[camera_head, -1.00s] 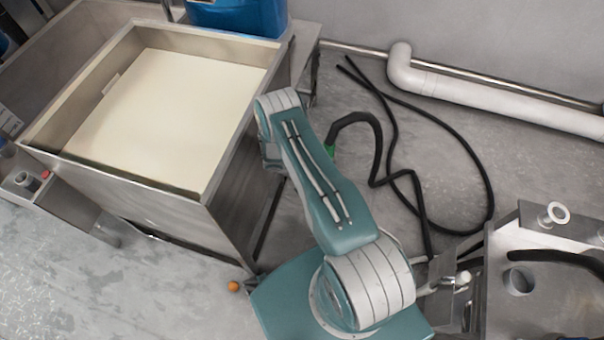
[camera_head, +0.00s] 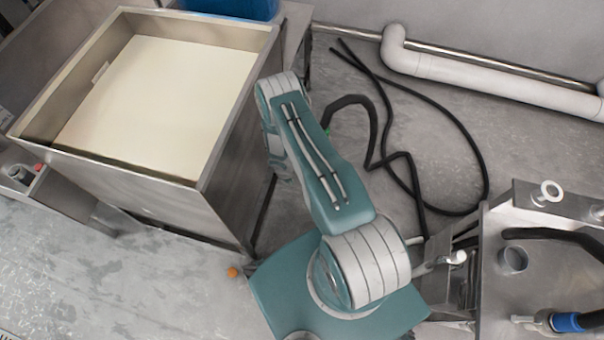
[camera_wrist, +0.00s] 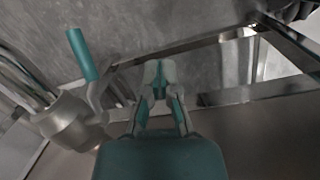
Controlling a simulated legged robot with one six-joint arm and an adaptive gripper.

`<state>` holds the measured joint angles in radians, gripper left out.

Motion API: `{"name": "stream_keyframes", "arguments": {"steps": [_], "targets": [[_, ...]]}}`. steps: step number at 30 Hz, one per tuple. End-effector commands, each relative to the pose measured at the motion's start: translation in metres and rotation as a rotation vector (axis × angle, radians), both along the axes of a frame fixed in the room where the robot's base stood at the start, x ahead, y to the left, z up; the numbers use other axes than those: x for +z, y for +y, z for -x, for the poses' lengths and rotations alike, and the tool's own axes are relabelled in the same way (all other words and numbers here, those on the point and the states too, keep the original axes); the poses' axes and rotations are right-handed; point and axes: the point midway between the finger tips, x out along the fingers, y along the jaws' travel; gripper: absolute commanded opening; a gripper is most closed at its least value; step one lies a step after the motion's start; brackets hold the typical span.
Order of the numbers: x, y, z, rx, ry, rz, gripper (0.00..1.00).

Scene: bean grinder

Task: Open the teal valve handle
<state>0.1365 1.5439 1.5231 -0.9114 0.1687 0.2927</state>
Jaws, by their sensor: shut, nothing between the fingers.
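The teal valve handle (camera_wrist: 82,54) shows in the wrist view at the upper left. It is a short teal bar joined by a metal bracket to a round metal valve body (camera_wrist: 72,120). My gripper (camera_wrist: 158,72) is in the middle of the wrist view, to the right of the handle and apart from it. Its fingers are together with nothing between them. In the head view my arm hides my gripper, and I cannot make out the handle there.
A metal bin (camera_head: 222,153) with a cream-coloured inside stands at the left. A black hose (camera_head: 462,130) lies looped on the floor. A metal table (camera_head: 540,290) stands at the right. An orange ball (camera_head: 232,272) lies on the open floor. Metal frame bars (camera_wrist: 190,45) cross the wrist view.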

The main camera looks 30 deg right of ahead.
Motion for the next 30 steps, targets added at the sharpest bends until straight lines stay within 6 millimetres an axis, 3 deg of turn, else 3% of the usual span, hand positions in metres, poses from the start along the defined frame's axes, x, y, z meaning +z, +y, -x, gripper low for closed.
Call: {"name": "stream_keyframes", "arguments": {"steps": [15,30], "targets": [[-0.012,0.035,0.019,0.454,-0.151,-0.205,0.00],[-0.007,0.037,0.021,0.884,-0.375,-0.110,0.00]]}}
